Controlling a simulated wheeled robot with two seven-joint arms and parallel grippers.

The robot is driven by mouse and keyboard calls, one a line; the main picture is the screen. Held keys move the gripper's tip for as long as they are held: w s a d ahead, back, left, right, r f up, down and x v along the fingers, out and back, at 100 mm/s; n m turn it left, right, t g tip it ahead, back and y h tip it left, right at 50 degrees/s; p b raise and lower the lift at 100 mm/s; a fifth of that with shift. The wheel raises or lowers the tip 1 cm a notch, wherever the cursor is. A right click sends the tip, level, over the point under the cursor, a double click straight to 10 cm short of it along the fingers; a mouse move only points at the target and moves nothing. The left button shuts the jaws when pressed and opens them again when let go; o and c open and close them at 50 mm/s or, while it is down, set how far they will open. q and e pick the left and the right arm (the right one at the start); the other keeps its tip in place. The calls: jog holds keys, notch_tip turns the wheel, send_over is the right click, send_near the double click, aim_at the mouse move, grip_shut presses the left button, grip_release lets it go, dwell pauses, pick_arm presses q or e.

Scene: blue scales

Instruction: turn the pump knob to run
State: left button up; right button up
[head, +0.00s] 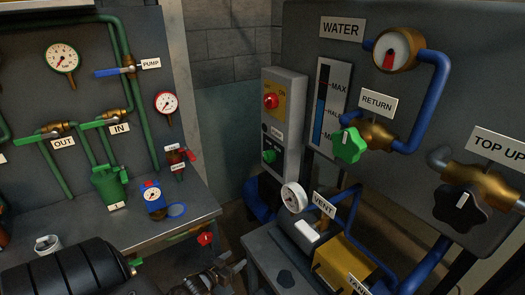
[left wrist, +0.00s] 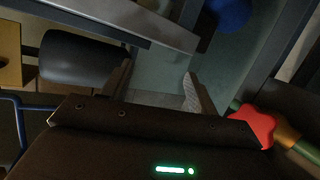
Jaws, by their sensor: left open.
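A grey control box (head: 293,127) stands on the wall in the middle of the head view. Its upper red knob (head: 271,101) sits on a yellow plate. Its lower green knob (head: 269,156) sits on a dark plate, with a small white label between them too small to read surely. My left gripper (head: 218,279) is low in the head view, below and left of the box and apart from it. In the left wrist view its two fingers (left wrist: 156,90) are spread, with nothing between them. Neither box knob shows clearly there. My right gripper is not in view.
A bench (head: 150,228) with a blue gauge device (head: 153,200) is on the left. A red star knob (head: 205,238) on its front edge is near my left gripper, also in the wrist view (left wrist: 252,124). A yellow tank (head: 345,262) and green RETURN valve (head: 349,146) are right.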

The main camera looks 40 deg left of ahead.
pick_arm(q)
jog(key=w+a+r+t+h+p, duration=0.1)
jog(key=w+r+t, duration=0.15)
jog(key=r, duration=0.75)
jog(key=w+a+r+t+h+p, duration=0.1)
jog(key=w+r+t, duration=0.15)
jog(key=r, duration=0.65)
jog(key=m+t+h+p, duration=0.1)
jog(key=m+t+h, duration=0.1)
jog(key=h, duration=0.1)
send_near(268, 157)
jog(key=a+p+x, duration=0.1)
jog(key=p+x, duration=0.3)
jog(key=x, duration=0.3)
jog(key=shift+w+d, duration=0.3)
jog(key=shift+w, duration=0.35)
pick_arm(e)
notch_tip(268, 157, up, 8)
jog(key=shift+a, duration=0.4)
pick_arm(q)
jog(key=shift+f, duration=0.15)
jog(key=c, duration=1)
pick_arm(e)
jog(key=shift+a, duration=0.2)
